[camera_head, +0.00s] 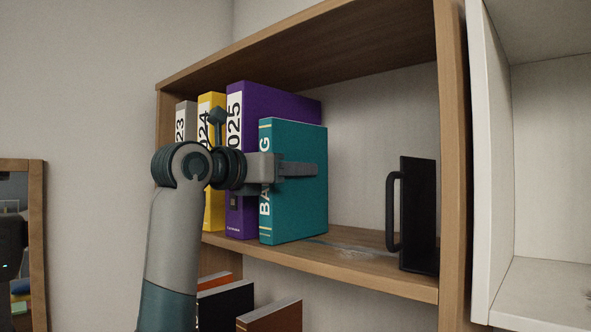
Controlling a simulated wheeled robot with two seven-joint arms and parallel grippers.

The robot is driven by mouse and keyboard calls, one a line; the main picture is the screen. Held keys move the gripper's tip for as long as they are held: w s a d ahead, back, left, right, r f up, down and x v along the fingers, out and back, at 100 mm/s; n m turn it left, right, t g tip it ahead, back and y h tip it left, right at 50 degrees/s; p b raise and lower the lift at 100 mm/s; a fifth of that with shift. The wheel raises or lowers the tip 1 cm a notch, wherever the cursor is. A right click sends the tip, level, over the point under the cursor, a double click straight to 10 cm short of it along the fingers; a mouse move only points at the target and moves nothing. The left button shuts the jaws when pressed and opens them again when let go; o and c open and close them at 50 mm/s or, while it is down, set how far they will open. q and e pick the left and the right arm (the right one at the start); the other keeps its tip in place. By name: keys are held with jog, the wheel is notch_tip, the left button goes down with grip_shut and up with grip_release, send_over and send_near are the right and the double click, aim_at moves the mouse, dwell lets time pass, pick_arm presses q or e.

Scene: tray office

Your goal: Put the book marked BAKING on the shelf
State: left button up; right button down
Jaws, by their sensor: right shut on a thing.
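The teal book marked BAKING (298,212) stands upright on the wooden shelf (350,268), just right of a purple binder. Part of its spine lettering is hidden by my gripper. My right gripper (300,169) reaches in from the left and is shut on the BAKING book, with one finger lying along its right-hand cover. The other finger is hidden. My left gripper is not in view.
A purple 2025 binder (275,103), a yellow binder (213,103) and a grey binder (186,120) stand at the left. Several books (225,305) stand below.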

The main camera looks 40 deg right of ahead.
jog(key=c, duration=1.4)
grip_release()
jog(key=shift+f, duration=0.1)
jog(key=shift+o, duration=0.2)
jog(key=shift+r, duration=0.2)
jog(key=s+a+b, duration=0.1)
jog(key=a+b, duration=0.4)
jog(key=a, duration=0.7)
jog(key=shift+b, duration=0.35)
